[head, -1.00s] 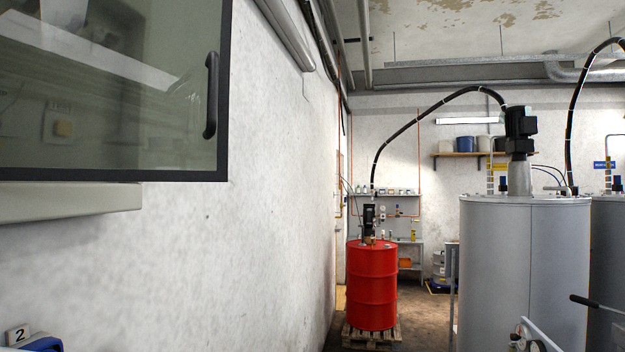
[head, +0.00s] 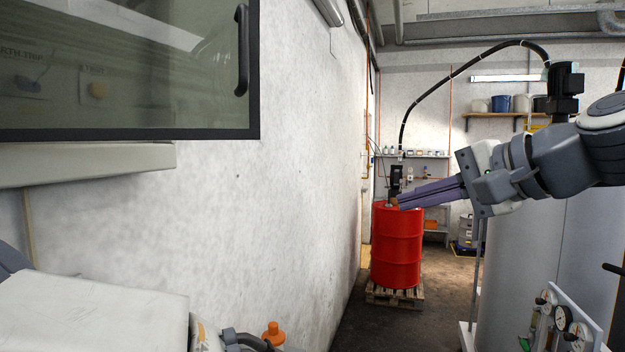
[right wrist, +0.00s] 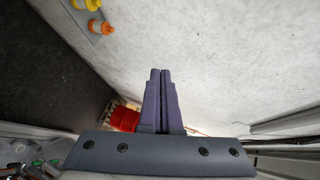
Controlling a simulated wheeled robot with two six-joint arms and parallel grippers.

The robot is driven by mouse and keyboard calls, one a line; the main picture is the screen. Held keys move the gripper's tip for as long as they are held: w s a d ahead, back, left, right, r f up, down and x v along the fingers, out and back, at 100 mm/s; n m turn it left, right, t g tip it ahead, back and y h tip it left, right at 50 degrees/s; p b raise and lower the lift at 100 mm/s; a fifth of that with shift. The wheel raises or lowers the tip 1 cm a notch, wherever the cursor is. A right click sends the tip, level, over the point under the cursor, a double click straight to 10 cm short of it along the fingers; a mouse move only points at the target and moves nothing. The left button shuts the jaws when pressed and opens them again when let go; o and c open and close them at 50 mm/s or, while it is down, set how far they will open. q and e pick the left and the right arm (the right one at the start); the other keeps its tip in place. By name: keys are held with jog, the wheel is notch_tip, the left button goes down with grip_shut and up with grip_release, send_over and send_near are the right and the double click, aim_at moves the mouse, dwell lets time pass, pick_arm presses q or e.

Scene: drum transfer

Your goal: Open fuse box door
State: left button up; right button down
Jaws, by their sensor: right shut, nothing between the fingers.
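The fuse box door (head: 150,85) is a dark-framed glass panel at the upper left of the head view. It looks closed, with a black vertical handle (head: 242,50) near its right edge. Blurred shapes and labels show behind the glass. My right gripper (head: 398,200) reaches in from the right, pointing left, well apart from the door and handle. Its purple fingers are shut and empty. The right wrist view also shows the fingers together (right wrist: 160,72), in front of the pale wall. My left gripper is not in view.
A red drum (head: 397,245) stands on a wooden pallet (head: 397,295) further back. A large grey tank (head: 520,260) is at the right, with a gauge panel (head: 565,325) before it. The white wall (head: 290,180) below the door is bare.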

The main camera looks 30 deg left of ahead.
jog(key=s+a+r+n+g+y, duration=0.1)
jog(key=s+a+r+g+y, duration=0.15)
jog(key=s+r, duration=0.4)
jog(key=n+g+y, duration=0.3)
send_near(234, 51)
jog(key=a+p, duration=0.4)
jog(key=p, duration=0.1)
jog(key=shift+a+r, duration=0.1)
jog(key=shift+a, duration=0.15)
